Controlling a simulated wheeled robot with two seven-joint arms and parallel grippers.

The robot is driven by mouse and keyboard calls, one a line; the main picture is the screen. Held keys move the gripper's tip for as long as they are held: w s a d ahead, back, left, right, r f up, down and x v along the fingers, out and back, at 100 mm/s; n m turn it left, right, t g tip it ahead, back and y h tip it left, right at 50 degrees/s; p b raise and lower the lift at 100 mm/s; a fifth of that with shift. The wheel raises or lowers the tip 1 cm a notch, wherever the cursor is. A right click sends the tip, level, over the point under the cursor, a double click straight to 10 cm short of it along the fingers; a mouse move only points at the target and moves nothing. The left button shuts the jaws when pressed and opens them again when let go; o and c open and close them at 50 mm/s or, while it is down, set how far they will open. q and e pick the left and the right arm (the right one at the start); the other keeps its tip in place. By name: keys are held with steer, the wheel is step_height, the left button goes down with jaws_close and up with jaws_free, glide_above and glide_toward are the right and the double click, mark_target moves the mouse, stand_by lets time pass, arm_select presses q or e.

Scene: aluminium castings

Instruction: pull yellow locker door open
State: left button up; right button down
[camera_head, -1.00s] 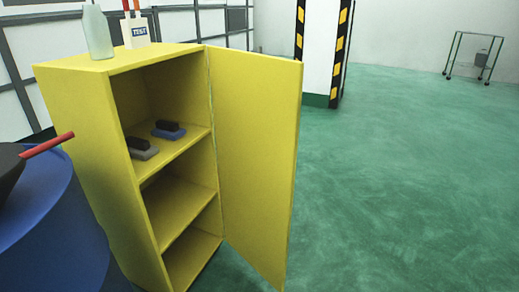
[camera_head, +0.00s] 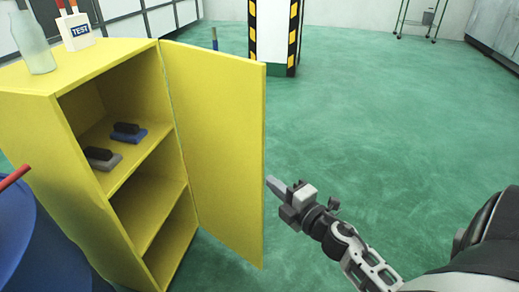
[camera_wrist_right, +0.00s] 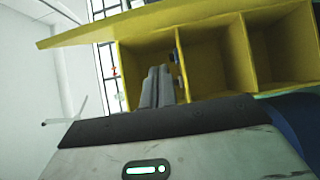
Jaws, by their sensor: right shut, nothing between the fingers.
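The yellow locker (camera_head: 110,72) stands at the left of the head view, with its shelves showing. Its yellow door (camera_head: 215,140) stands wide open, swung out to the right. My right gripper (camera_head: 274,186) is shut and empty, just right of the door's free edge; I cannot tell whether it touches the door. In the right wrist view the shut fingers (camera_wrist_right: 157,85) show in front of the open locker compartments (camera_wrist_right: 205,60), with the door (camera_wrist_right: 120,25) along the top. My left gripper is not in view.
Brushes or blocks (camera_head: 128,133) lie on the upper shelf. A bottle (camera_head: 30,40) and a TEST box (camera_head: 76,32) stand on top of the locker. A blue drum (camera_head: 35,235) is at the lower left. A striped pillar (camera_head: 272,35) stands behind. The green floor at right is clear.

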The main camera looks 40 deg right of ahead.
mark_target(260, 156)
steer(key=w, duration=0.3)
steer(key=w+d, duration=0.1)
steer(key=w, duration=0.3)
steer(key=w+d, duration=0.1)
steer(key=w, duration=0.2)
steer(key=shift+w+d, duration=0.25)
steer(key=shift+w, duration=0.1)
steer(key=shift+w+d, duration=0.1)
steer(key=shift+d, duration=0.25)
steer(key=shift+d+b, duration=0.1)
steer(key=shift+b, duration=0.2)
